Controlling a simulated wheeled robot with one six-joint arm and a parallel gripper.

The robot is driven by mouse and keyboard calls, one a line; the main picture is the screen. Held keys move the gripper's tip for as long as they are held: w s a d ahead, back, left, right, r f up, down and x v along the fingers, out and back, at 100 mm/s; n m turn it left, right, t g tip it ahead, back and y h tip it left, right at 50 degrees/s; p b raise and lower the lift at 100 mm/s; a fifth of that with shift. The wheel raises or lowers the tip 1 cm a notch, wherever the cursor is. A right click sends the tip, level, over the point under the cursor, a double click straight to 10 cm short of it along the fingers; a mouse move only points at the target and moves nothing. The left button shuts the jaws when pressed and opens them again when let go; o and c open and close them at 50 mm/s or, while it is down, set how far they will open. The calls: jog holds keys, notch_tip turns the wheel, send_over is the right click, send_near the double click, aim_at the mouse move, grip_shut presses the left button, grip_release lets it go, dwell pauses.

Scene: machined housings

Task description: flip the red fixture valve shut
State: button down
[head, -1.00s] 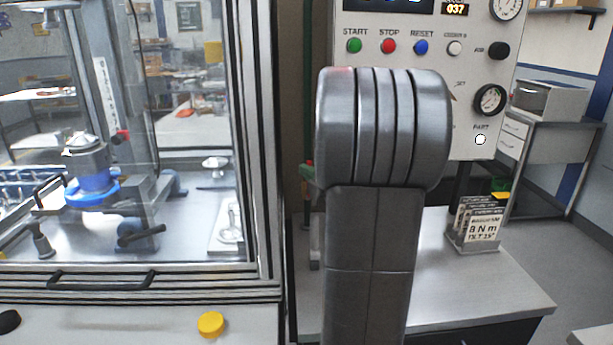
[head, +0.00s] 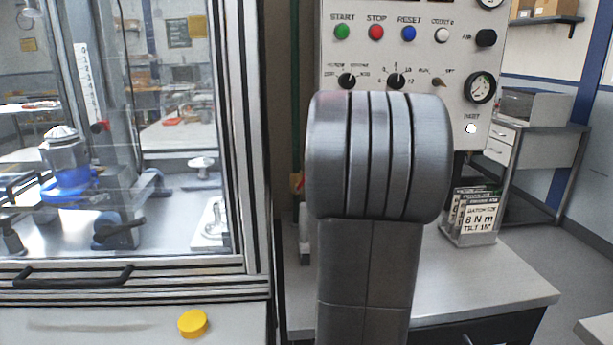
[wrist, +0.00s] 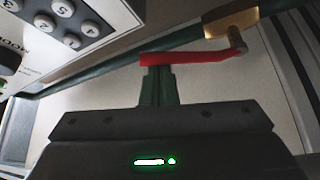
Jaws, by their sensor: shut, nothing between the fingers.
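The red valve lever (wrist: 190,57) shows in the wrist view as a bar lying roughly crosswise, a little tilted. Its right end joins a pivot beside the brass valve body (wrist: 232,20) on a dark green pipe (wrist: 100,76). My gripper (wrist: 158,72) is shut and empty, its fingertips right at the lever's left part. I cannot tell whether they touch it. In the head view my arm hides the gripper and most of the valve area.
A control panel (head: 425,60) with buttons and knobs stands behind my arm. A glass-fronted cabinet (head: 130,262) is at left. A metal bench (head: 480,280) carries a card holder (head: 470,238) at right. A keypad (wrist: 72,22) is near the gripper in the wrist view.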

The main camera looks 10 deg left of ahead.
jog(key=shift+w+d+f+b, duration=0.15)
jog(key=shift+d+f+b, duration=0.2)
jog(key=shift+d+b, duration=0.2)
dwell(0.4)
jog(key=s+d, duration=0.3)
jog(key=s, duration=0.5)
jog(key=shift+s+d+f+b, duration=0.25)
jog(key=shift+s+f+b, duration=0.05)
jog(key=shift+s+b, duration=0.1)
jog(key=shift+a+r, duration=0.1)
